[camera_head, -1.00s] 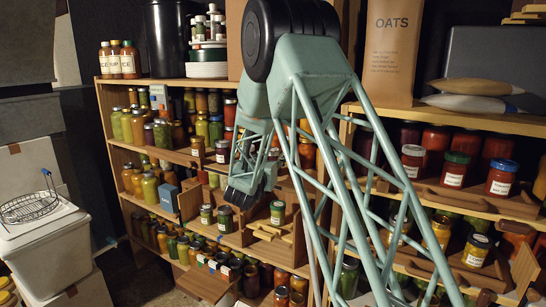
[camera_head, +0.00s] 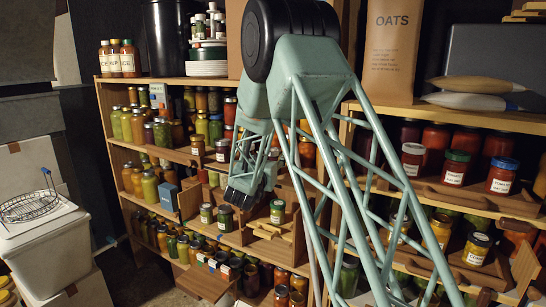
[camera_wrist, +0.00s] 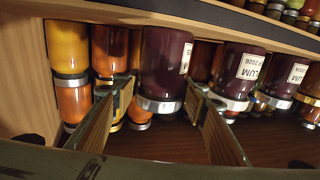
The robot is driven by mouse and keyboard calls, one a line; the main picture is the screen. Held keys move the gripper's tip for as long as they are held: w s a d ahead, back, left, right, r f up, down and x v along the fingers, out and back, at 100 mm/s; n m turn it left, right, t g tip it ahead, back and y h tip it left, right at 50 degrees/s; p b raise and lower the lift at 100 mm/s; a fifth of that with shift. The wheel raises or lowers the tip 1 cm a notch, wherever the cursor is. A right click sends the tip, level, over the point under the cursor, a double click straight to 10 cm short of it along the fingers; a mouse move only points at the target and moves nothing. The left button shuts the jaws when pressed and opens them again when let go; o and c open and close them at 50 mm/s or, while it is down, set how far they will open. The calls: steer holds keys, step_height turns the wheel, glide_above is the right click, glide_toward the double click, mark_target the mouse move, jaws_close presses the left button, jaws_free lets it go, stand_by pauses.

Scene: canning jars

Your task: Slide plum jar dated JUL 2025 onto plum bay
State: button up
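My gripper (camera_wrist: 160,92) is open, its two fingers apart in the wrist view, which shows the jars upside down. A dark plum-coloured jar (camera_wrist: 165,62) with a silver lid stands between or just beyond the fingertips; I cannot tell whether they touch it. Only an edge of its label shows, so its date is not readable. To its right are a jar labelled PLUM (camera_wrist: 240,75), apparently dated 2026, and another dark labelled jar (camera_wrist: 288,75). In the head view my gripper (camera_head: 240,198) is at the left shelf unit, its fingers not clear. I cannot make out the plum bay.
Orange and yellow jars (camera_wrist: 68,50) and a wooden side wall (camera_wrist: 22,75) are close on the left in the wrist view. The shelves (camera_head: 160,152) are crowded with jars. A right shelf unit (camera_head: 500,205) holds red jars, and a white bin (camera_head: 45,245) stands at left.

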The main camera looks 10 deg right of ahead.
steer(key=o, duration=0.4)
steer(key=shift+s+a, duration=0.1)
steer(key=shift+s, duration=0.05)
steer(key=shift+v, duration=5.85)
steer(key=shift+r, duration=0.15)
